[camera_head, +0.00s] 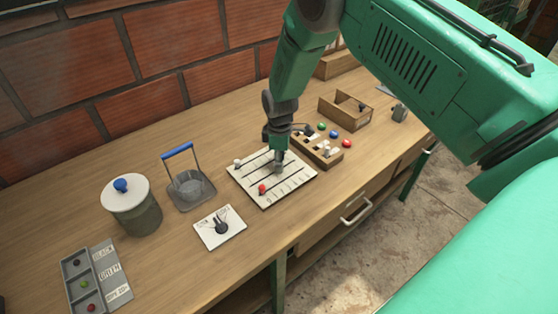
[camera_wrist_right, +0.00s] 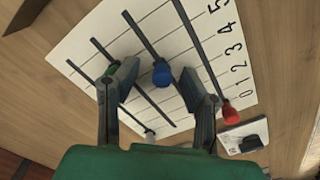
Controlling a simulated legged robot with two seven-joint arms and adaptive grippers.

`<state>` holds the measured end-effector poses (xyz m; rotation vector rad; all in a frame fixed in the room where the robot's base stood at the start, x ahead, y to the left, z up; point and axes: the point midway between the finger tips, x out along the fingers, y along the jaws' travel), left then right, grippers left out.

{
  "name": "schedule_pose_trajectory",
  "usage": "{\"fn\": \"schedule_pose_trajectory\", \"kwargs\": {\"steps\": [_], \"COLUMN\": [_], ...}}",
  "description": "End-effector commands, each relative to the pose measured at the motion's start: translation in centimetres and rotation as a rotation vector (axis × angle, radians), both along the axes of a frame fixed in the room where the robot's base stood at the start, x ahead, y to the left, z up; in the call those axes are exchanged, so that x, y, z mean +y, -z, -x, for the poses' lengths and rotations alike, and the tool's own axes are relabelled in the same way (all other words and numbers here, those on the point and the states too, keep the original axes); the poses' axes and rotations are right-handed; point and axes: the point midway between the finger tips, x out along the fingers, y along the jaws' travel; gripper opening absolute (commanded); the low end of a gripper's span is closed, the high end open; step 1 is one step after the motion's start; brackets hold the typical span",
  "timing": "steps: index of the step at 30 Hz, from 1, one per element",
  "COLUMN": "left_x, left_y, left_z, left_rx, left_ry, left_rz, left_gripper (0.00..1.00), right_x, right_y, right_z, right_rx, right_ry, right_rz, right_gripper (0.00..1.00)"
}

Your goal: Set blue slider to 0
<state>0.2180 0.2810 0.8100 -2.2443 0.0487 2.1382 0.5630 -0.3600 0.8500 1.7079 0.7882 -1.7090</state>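A white slider board (camera_head: 300,185) lies on the table with several dark slots. It also shows in the right wrist view (camera_wrist_right: 150,20), with a printed scale from 0 to 5. There the blue knob (camera_wrist_right: 161,75) sits partway along its slot, away from the 0 end. My right gripper (camera_wrist_right: 161,76) is open, with its fingers on either side of the blue knob. Contact cannot be told. In the head view my right gripper (camera_head: 279,165) is low over the board and hides the blue knob. My left gripper is not in view.
The red knob (camera_wrist_right: 230,113) and white knob (camera_wrist_right: 149,135) are at the 0 end. A green knob (camera_wrist_right: 112,70) is partly behind a finger. A small switch card (camera_head: 232,233) lies in front.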

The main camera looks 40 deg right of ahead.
Motion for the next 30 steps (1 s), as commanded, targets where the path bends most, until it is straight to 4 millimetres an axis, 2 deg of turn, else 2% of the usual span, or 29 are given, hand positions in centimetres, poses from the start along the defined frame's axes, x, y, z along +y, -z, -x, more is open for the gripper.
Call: {"fn": "schedule_pose_trajectory", "kwargs": {"steps": [4,7,8,14,17,24,27,30], "left_x": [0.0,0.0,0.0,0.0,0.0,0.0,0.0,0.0], "left_y": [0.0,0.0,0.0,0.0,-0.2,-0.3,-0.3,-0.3], "left_z": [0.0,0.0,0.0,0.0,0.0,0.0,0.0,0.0], "left_rx": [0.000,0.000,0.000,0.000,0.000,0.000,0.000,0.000], "left_ry": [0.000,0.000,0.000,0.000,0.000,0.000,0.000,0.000], "left_rz": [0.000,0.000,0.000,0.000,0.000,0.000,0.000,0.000], "left_gripper": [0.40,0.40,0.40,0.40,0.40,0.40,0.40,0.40], "right_x": [0.0,0.0,0.0,0.4,2.2,8.0,9.5,10.0], "right_y": [0.0,0.0,0.0,-0.1,-0.1,-0.1,-0.1,-0.1], "right_z": [0.0,0.0,0.0,0.0,0.1,0.5,0.7,0.7], "right_rx": [0.000,0.000,0.000,0.000,0.001,-0.002,-0.001,-0.002], "right_ry": [0.000,0.000,0.000,-0.002,-0.005,-0.005,-0.003,0.000], "right_rz": [0.000,0.000,0.000,0.000,-0.001,0.001,0.000,-0.001], "right_gripper": [0.37,0.02,0.00,0.00,0.00,0.00,0.00,0.00]}}
